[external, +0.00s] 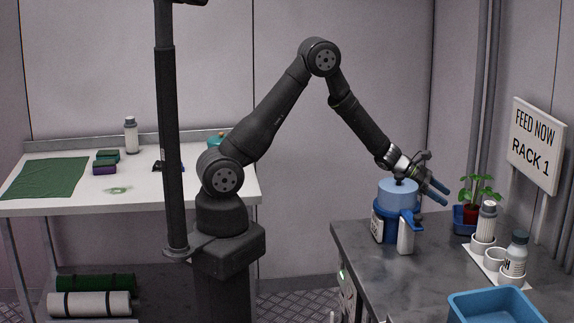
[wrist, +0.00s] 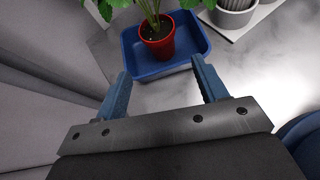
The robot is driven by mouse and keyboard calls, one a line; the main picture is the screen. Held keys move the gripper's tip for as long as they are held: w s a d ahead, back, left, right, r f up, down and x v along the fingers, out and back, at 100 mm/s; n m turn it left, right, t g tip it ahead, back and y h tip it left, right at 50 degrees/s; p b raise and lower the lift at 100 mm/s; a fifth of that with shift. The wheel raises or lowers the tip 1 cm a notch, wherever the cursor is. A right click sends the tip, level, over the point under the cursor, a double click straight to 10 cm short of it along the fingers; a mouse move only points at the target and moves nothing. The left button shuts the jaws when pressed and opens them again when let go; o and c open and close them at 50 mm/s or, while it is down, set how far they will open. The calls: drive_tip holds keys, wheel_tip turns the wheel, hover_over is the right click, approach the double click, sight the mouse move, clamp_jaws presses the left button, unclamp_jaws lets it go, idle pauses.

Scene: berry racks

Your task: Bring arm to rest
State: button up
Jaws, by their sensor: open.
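My gripper (external: 437,191) is open over the grey counter, raised just behind and to the right of a blue device (external: 398,195) with a light blue top. In the wrist view my gripper (wrist: 160,88) shows two blue fingers spread apart with nothing between them. Beyond the fingertips is a red pot (wrist: 157,42) with a green plant, standing in a blue tray (wrist: 190,60). In the external view the plant (external: 478,192) stands to the right of my gripper. My arm is bent, with its elbow high.
A white rack (external: 488,262) holds bottles (external: 515,250) at the right of the counter (external: 400,272). A blue bin (external: 497,305) sits at the front. A sign (external: 536,145) stands at the back right. The white table (external: 60,207) at left holds a green cloth (external: 45,178) and small items.

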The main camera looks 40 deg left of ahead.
sight(462, 205)
drive_tip(key=x, duration=1)
drive_tip(key=shift+d+f, duration=0.2)
drive_tip(key=shift+d, duration=0.05)
drive_tip(key=shift+d+r, duration=0.1)
drive_tip(key=shift+r, duration=0.95)
